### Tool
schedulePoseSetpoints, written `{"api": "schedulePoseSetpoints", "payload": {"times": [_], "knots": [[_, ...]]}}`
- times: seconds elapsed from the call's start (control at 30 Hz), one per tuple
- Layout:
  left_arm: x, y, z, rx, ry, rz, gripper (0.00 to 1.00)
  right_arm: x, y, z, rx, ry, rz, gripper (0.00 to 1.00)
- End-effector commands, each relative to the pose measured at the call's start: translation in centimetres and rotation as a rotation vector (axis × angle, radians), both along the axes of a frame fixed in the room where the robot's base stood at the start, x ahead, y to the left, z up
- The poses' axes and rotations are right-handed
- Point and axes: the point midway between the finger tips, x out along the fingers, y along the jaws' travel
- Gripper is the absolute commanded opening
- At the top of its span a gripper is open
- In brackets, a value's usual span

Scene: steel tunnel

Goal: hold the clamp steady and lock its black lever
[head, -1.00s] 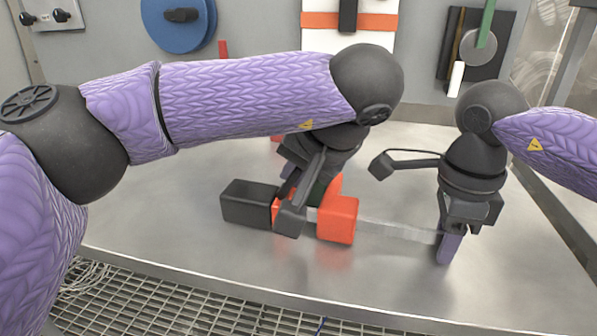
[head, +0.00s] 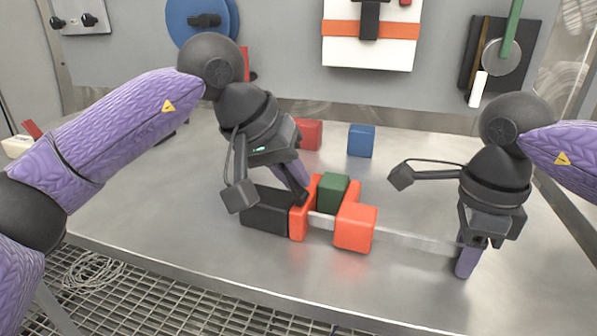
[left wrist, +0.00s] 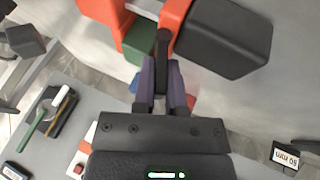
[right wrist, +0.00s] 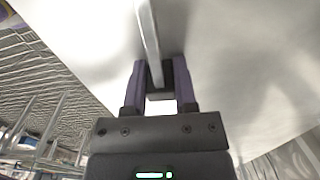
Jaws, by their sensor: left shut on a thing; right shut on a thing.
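The clamp lies on the steel table, with two orange jaws (head: 355,228), a black handle body (head: 264,212) and a long silver bar (head: 412,242). A green block (head: 332,193) sits between the orange jaws. My left gripper (head: 300,196) is at the clamp's left orange jaw, beside the black body. In the left wrist view its fingers (left wrist: 160,82) are shut on the black lever (left wrist: 169,45). My right gripper (head: 468,260) is shut on the far right end of the bar. The bar end (right wrist: 150,45) runs between its fingers in the right wrist view.
A red block (head: 308,134) and a blue block (head: 361,141) stand on the table behind the clamp. A wall panel (head: 370,52) and a blue wheel (head: 200,22) are behind. Floor grating (head: 190,305) lies beyond the table's front edge.

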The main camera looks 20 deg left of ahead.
Motion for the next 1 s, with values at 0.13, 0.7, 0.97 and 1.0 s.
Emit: {"api": "schedulePoseSetpoints", "payload": {"times": [0.13,0.7,0.97,1.0], "knots": [[-0.02,0.31,-0.33,-0.095,0.012,-0.001,0.00,-0.02,0.05,-0.05,0.000,0.001,0.002,0.00],[0.01,0.78,-0.56,-0.250,0.019,-0.001,0.00,-0.01,0.07,-0.04,0.001,0.000,0.002,0.00],[0.02,0.79,-0.56,-0.252,0.020,-0.001,0.00,-0.01,0.07,-0.04,0.002,0.000,0.002,0.00],[0.02,0.80,-0.56,-0.252,0.020,-0.001,0.00,-0.01,0.07,-0.04,0.002,0.000,0.002,0.00]]}}
